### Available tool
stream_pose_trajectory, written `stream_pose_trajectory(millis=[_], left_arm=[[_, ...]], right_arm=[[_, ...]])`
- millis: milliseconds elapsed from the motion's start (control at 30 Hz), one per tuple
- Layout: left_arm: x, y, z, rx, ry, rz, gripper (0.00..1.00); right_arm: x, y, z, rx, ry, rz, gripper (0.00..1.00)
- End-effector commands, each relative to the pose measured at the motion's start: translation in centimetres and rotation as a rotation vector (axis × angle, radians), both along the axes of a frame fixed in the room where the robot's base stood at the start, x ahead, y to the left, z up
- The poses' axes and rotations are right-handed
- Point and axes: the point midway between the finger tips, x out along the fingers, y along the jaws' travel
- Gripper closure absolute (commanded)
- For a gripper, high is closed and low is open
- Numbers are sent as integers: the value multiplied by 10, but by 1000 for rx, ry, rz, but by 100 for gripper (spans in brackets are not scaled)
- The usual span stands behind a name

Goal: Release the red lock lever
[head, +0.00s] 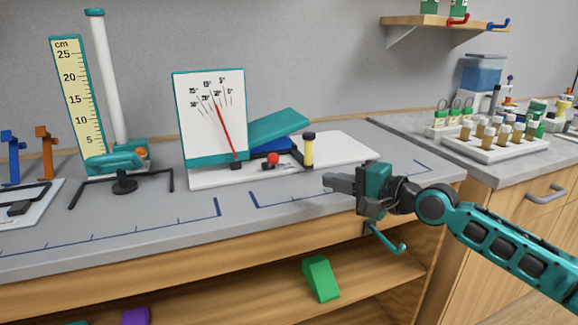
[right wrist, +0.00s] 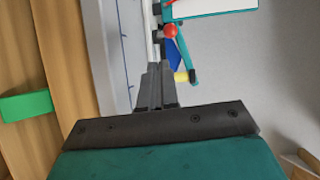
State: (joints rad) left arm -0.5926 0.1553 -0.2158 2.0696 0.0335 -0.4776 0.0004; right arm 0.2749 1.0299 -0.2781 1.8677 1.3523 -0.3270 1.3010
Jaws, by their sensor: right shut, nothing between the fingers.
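The lock lever shows as a red ball (head: 272,159) on a small dark mount. It sits on the white base (head: 345,146) of the dial device, to the right of the white dial board (head: 208,110) with its red pointer. The red ball also shows in the right wrist view (right wrist: 170,31), beyond the fingertips. My right gripper (head: 328,183) is shut and empty. It hovers over the front of the bench, to the right of the red ball and apart from it, with its fingers pointing left. My left gripper is not in view.
A tall scale with a white tube (head: 104,80) stands left. A vial rack (head: 492,142) is on the right counter. The bench front is mostly clear.

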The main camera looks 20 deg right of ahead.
Motion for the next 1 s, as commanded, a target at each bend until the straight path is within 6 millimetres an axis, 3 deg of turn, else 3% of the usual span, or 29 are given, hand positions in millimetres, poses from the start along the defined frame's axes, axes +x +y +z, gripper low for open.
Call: stream_pose_trajectory(millis=[600,1000], left_arm=[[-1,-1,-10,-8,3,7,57],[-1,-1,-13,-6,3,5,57]], right_arm=[[89,48,-8,1,-3,1,100],[109,59,-4,-1,1,2,100]])
